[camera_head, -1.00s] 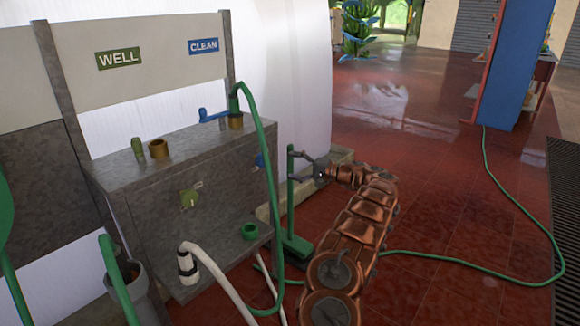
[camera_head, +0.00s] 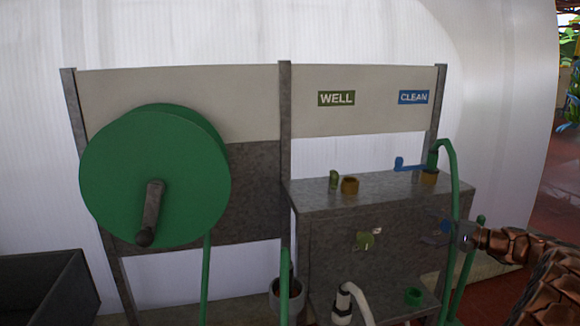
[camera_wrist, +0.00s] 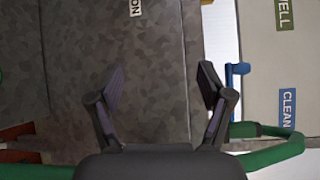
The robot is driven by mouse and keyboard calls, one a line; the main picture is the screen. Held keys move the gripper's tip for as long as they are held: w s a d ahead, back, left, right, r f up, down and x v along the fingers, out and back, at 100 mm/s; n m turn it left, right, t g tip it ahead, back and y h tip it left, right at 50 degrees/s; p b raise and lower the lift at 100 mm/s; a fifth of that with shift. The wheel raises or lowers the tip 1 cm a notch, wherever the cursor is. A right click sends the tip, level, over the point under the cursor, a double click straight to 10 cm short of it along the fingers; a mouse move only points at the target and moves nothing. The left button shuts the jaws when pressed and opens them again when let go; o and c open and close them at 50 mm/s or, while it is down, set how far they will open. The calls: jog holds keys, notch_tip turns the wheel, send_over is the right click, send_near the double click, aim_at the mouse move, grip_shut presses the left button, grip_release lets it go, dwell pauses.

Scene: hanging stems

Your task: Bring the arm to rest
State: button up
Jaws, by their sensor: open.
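My copper-coloured arm (camera_head: 550,282) enters the head view from the right edge, and most of it is outside the frame. My gripper (camera_wrist: 161,80) shows in the wrist view with its two dark fingers spread and nothing between them. Behind the fingers is the grey mottled surface of the metal cabinet (camera_wrist: 160,40). In the head view the gripper is small and partly unclear at the right side of the cabinet (camera_head: 330,240), close to the green hose (camera_head: 453,175). I cannot tell whether it touches the hose.
WELL (camera_head: 336,98) and CLEAN (camera_head: 413,97) signs are on the panel. A blue lever (camera_head: 408,166) tops the cabinet. A white hose (camera_head: 355,295) hangs at its front.

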jog(key=s+a+r+n+g, duration=0.1)
jog(key=s+a+g, duration=0.2)
jog(key=a, duration=0.6)
jog(key=s+a+r+n+g, duration=0.2)
jog(key=s+a, duration=0.1)
jog(key=a, duration=0.6)
jog(key=s+a+f+n+g+h, duration=0.1)
jog(key=s+a+n+g+h, duration=0.3)
jog(key=s+a, duration=0.95)
jog(key=s+f+g+h, duration=0.2)
jog(key=s, duration=0.7)
jog(key=s+f+g+h, duration=0.1)
jog(key=s+f+g, duration=0.15)
jog(key=s, duration=0.65)
jog(key=s+d+f+n+h, duration=0.1)
jog(key=s+d+f+h, duration=0.2)
jog(key=s, duration=0.4)
jog(key=s+d+f+n+h, duration=0.1)
jog(key=s+d+h, duration=0.2)
jog(key=s+d, duration=0.3)
notch_tip(320, 180, up, 26)
jog(key=s+t+p, duration=0.1)
jog(key=s+p, duration=0.1)
jog(key=p, duration=2.2)
jog(key=shift+s+a+f+n, duration=0.25)
jog(key=shift+s+a+n, duration=0.05)
